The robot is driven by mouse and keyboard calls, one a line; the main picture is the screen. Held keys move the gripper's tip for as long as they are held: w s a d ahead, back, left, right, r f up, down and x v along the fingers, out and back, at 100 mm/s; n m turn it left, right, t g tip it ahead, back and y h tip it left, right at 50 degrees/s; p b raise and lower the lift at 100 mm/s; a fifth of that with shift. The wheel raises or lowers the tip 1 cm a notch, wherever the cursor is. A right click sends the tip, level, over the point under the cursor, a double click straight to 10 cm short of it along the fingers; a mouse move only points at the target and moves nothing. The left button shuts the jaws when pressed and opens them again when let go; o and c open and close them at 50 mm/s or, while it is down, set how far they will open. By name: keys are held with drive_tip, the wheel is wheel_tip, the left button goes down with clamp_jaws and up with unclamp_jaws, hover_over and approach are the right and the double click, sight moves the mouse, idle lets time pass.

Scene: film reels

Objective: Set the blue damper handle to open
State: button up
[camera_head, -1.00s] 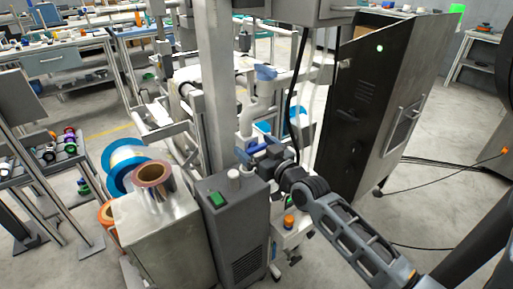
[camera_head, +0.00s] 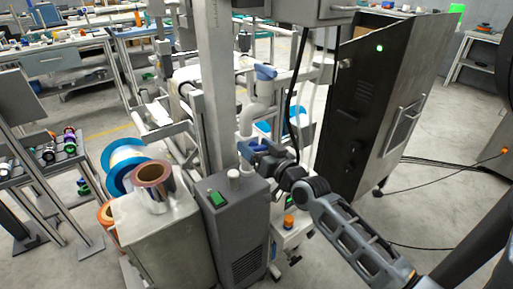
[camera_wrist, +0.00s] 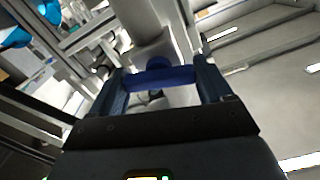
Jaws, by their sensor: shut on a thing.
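The blue damper handle (camera_wrist: 160,79) lies crosswise between the two fingers of my gripper (camera_wrist: 158,72) in the wrist view. It sits against a pale pipe (camera_wrist: 148,28), with a round blue hub behind the bar. My gripper is shut on the handle, with a finger at each end of the bar. In the head view my gripper (camera_head: 256,150) is at the lower part of the white pipe (camera_head: 248,118), and its fingers and wrist hide most of the handle. I cannot read any open or closed mark.
A grey box with a green button (camera_head: 217,198) stands just left of my gripper. A dark cabinet (camera_head: 360,110) stands to the right. A black cable (camera_head: 297,90) hangs close by my wrist. A blue part (camera_head: 265,72) tops the pipe.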

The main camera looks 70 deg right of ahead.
drive_tip(key=o, duration=1)
drive_tip(key=shift+c, duration=0.2)
drive_tip(key=shift+s, duration=0.1)
drive_tip(key=v, duration=0.7)
drive_tip(key=shift+s+a, duration=0.2)
drive_tip(key=shift+s, duration=0.1)
